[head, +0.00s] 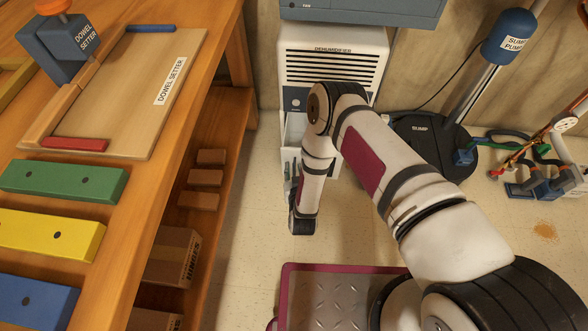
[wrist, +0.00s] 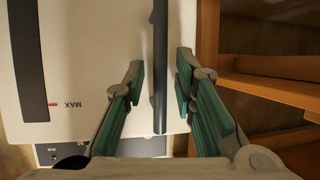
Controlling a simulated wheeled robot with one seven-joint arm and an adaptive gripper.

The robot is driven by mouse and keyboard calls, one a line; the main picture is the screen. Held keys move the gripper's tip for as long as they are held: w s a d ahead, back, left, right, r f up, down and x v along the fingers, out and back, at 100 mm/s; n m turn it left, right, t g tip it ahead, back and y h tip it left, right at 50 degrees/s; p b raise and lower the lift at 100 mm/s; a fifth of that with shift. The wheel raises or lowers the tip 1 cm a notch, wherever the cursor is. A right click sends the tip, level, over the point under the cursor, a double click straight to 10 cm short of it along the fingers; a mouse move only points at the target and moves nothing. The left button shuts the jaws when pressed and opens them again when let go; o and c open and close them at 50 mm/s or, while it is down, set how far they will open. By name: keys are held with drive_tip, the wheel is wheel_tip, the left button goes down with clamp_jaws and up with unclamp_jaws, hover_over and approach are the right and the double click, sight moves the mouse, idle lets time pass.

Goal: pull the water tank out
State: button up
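The white dehumidifier (head: 332,68) stands against the wall in the head view, with its water tank (head: 290,158) low at the front, mostly hidden by my arm. In the wrist view the tank's pale front (wrist: 95,75) fills the left and middle, with a dark level window (wrist: 30,60) and a red MAX mark. A dark upright bar handle (wrist: 160,110) runs down that front. My gripper (wrist: 160,66) is open, with one green-padded finger on each side of the handle and gaps visible on both sides. The head view hides my fingers.
A wooden workbench (head: 222,190) with lower shelves and boxes is close on the left. The black sump cover (head: 430,145) and pump are on the right. A maroon-edged metal plate (head: 330,295) is in front; floor between it and the dehumidifier looks clear.

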drive_tip(key=shift+r, duration=0.1)
drive_tip(key=v, duration=1.2)
idle(0.4)
